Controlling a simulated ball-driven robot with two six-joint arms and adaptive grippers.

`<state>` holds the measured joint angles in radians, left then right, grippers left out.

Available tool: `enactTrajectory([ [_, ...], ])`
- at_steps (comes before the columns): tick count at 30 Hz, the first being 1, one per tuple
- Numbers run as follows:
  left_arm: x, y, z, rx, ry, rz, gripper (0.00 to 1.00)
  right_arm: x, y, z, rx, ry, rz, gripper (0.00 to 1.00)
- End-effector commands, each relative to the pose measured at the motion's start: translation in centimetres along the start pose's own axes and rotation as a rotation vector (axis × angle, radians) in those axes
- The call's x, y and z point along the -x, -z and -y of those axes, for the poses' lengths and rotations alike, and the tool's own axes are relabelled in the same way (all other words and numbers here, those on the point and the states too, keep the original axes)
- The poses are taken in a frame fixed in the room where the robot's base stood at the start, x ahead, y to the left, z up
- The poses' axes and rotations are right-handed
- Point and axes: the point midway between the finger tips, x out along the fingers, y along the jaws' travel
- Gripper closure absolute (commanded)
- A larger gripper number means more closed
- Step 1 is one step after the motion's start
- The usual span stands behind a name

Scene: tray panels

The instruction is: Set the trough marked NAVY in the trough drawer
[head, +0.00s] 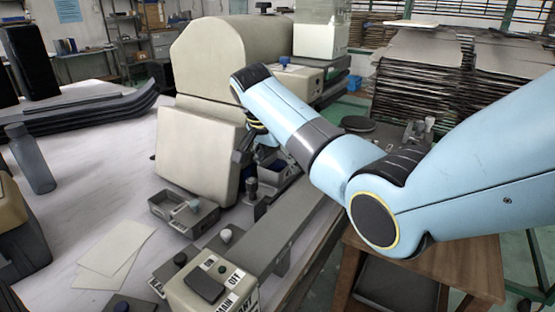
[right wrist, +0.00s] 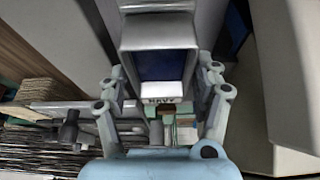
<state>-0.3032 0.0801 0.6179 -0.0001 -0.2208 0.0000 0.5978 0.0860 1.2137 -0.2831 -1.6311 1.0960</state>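The trough marked NAVY (right wrist: 187,42) is a light grey open box with a dark blue inside, and its label faces my palm in the right wrist view. My right gripper (right wrist: 162,72) has one finger at each side of it; whether both touch is unclear. In the head view my right gripper (head: 258,150) points down in front of the pale machine, partly hidden by my arm. A grey box with a blue inside (head: 283,182) shows just below it. A grey open drawer-like box (head: 165,213) with a pale knob stands to the left. My left gripper is out of view.
The pale machine (head: 215,60) and its slanted panel (head: 197,155) rise close behind the gripper. A dark-knobbed post (head: 251,188) stands beside it. A switch box (head: 215,280) is at the front, papers (head: 115,247) and a bottle (head: 32,160) at left. The left tabletop has free room.

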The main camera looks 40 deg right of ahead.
Motion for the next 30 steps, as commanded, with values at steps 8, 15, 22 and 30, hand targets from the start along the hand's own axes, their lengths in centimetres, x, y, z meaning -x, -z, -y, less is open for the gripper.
enactTrajectory([
  [8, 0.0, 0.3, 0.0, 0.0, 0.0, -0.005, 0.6, 0.0, 0.0, 0.0, 0.0, 0.0, 0.0, 0.19],
  [15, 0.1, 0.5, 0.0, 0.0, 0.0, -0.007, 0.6, 1.5, 0.1, 0.1, 0.0, 0.003, 0.0, 0.19],
  [22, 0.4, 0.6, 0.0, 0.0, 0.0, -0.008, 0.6, 6.6, 0.1, 0.1, -0.001, 0.005, 0.0, 0.19],
  [30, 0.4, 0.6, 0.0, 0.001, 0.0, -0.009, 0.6, 11.3, 0.1, 0.1, -0.001, 0.002, -0.001, 0.19],
])
